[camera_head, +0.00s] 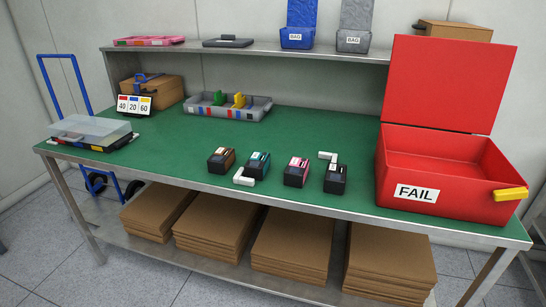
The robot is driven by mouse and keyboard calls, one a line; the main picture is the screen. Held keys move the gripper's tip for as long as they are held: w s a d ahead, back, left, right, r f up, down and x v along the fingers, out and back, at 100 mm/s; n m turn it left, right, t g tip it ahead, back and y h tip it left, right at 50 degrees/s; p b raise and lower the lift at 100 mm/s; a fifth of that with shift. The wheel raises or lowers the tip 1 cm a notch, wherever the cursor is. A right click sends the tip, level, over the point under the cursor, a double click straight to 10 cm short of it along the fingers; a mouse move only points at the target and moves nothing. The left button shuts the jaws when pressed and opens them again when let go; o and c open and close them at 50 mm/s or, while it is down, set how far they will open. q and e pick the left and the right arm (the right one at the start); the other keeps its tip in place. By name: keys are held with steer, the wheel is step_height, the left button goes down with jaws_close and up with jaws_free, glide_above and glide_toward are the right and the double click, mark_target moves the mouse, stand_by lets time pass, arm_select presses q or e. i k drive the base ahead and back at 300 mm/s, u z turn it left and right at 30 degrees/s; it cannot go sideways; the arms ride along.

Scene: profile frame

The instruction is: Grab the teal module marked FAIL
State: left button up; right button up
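A small dark module with a teal top (258,164) stands on the green table top, second from the left in a loose row of small modules. Any marking on it is too small to read. A white piece (244,181) lies at its front left side; I cannot tell whether the two are joined. The word FAIL is readable on the front of a large red box (446,207) at the right of the table. Its lid stands open and it looks empty inside. Neither of my grippers is in view.
A brown-topped module (221,160), a pink-topped module (297,172) and a dark module (335,179) share the row. A clear-lidded case (91,130) sits at left, a grey divided tray (205,108) behind. A raised shelf (260,51) spans the back. Green surface between is clear.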

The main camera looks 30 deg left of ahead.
mark_target(257, 166)
steer(key=u, duration=0.6)
steer(key=i, duration=0.75)
steer(key=u, duration=0.85)
